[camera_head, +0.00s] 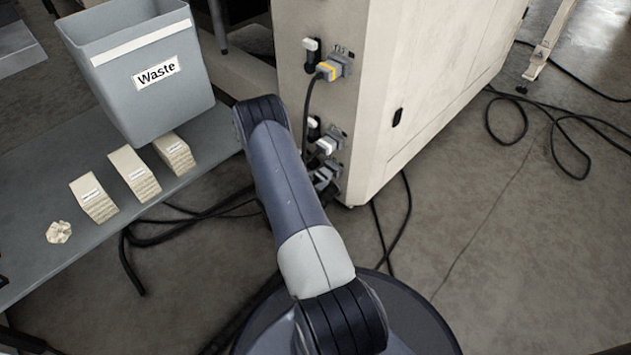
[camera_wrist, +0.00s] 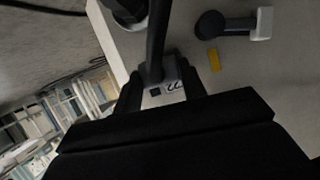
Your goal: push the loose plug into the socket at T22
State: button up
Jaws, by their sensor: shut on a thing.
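In the wrist view, my gripper (camera_wrist: 161,82) is shut on the plug (camera_wrist: 166,91), a small grey block with dark markings between the two black fingers. A thick black cable (camera_wrist: 157,42) rises from it. The pale cabinet face lies close behind; I cannot tell whether the plug touches a socket. In the head view, the cabinet (camera_head: 352,165) carries a column of connectors. The top one (camera_head: 333,68) has a yellow band and a cable. A grey-white one (camera_head: 328,144) sits below, and another grey one (camera_head: 325,177) lower. My arm hides the gripper there. No T22 label is readable.
In the wrist view, a black handle with a white end (camera_wrist: 261,24) and a yellow tag (camera_wrist: 214,60) are right of the plug. In the head view, a waste bin (camera_head: 118,88) and small blocks stand on a grey shelf at left. Loose cables (camera_head: 502,108) lie on the floor.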

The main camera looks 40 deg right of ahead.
jog(key=shift+d, duration=0.3)
dwell(0.4)
jog(key=o, duration=1.2)
jog(key=shift+a, duration=0.1)
jog(key=p+v, duration=0.3)
jog(key=v, duration=0.7)
jog(key=shift+a+r, duration=0.15)
jog(key=shift+a, duration=0.15)
